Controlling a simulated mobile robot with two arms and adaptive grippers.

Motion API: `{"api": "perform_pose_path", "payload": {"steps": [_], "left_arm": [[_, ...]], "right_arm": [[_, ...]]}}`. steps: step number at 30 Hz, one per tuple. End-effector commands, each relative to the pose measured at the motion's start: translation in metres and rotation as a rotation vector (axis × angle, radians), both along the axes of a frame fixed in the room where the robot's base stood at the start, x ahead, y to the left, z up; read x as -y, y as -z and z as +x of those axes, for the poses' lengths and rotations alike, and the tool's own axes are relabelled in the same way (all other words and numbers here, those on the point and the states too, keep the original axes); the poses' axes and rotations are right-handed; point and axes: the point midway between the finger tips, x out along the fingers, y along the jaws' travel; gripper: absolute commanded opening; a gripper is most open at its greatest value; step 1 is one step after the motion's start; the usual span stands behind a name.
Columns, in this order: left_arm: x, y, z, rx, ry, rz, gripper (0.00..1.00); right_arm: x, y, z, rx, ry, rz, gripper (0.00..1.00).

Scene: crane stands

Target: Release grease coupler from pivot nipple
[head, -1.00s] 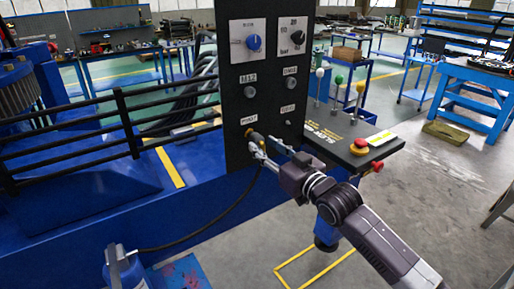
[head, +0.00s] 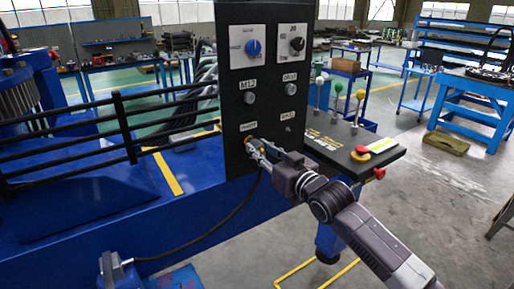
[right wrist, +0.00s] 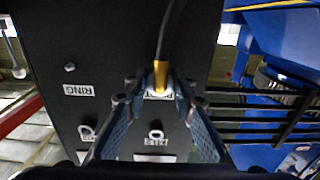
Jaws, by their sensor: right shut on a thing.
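The grease coupler shows as a small yellow piece (head: 249,143) at the black panel (head: 236,105), just below the pivot label (head: 248,127). In the right wrist view the yellow coupler (right wrist: 160,74) lies between the fingertips, with a black hose running up from it. My right gripper (head: 259,149) is shut on the coupler, close to the panel face; its two fingers also show in the right wrist view (right wrist: 160,92). The pivot nipple is hidden behind the coupler and fingers, so I cannot tell whether they are still joined. My left gripper is not in view.
The black hose (head: 233,217) sags from the coupler to a blue grease unit (head: 117,272) at lower left. A sloped black console with a red button (head: 361,153) stands right of the panel. Black railings (head: 60,150) are on the left. Open floor lies at right.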

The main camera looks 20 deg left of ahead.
Motion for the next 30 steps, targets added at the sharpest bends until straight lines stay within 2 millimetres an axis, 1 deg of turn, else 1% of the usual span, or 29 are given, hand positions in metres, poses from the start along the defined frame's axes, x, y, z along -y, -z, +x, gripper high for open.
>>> {"api": "perform_pose_path", "payload": {"steps": [15, 30], "left_arm": [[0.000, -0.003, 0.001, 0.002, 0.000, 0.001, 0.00], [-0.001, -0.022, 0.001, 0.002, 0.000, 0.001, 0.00]], "right_arm": [[0.003, 0.000, -0.002, -0.001, 0.001, 0.001, 0.00], [0.023, -0.001, -0.017, -0.001, 0.001, 0.001, 0.00]]}}
